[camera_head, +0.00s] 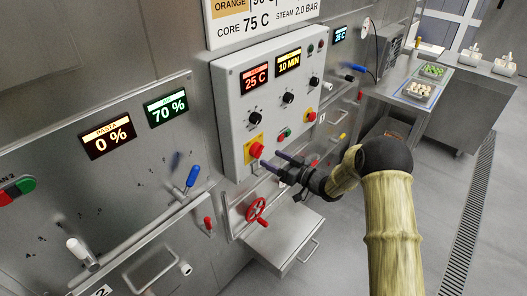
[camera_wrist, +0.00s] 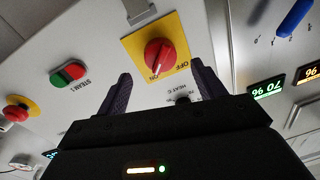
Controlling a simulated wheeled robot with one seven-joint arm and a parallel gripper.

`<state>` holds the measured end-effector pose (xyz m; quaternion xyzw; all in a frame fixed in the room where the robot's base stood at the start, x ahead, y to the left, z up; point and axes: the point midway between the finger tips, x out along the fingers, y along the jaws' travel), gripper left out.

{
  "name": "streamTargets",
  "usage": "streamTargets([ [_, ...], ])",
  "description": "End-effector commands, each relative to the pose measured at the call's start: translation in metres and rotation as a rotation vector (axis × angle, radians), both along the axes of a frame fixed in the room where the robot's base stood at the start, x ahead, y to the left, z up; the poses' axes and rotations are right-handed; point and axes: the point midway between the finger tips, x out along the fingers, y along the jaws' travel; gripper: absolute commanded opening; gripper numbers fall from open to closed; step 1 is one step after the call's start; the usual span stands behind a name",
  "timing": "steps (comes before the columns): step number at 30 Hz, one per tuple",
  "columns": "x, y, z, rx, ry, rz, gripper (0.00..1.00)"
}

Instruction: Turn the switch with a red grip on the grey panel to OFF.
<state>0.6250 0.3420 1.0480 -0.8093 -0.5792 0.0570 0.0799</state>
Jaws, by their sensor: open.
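The red-grip switch (camera_head: 257,149) sits on a yellow plate at the lower left of the grey panel (camera_head: 228,92). In the wrist view the red grip (camera_wrist: 160,55) is on its yellow plate (camera_wrist: 133,42), with OFF and ON lettering. A pale mark on the grip appears to point toward the ON side. My gripper (camera_head: 271,160) is open, just in front of and to the right of the switch. In the wrist view its two fingers (camera_wrist: 161,75) are spread on either side of the grip's line, apparently empty and not touching it.
A green-red button (camera_wrist: 68,73) and a red knob on yellow (camera_wrist: 17,110) are nearby on the panel. Black dials (camera_head: 288,97) are above. Open floor lies right.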

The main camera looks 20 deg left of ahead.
Motion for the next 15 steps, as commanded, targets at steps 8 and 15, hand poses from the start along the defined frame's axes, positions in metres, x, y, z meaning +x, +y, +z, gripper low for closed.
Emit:
streamTargets([
  [8, 0.014, 0.041, 0.001, 0.0, -0.001, 0.001, 0.69],
  [15, 0.017, 0.048, 0.0, -0.001, 0.0, -0.001, 0.69],
])
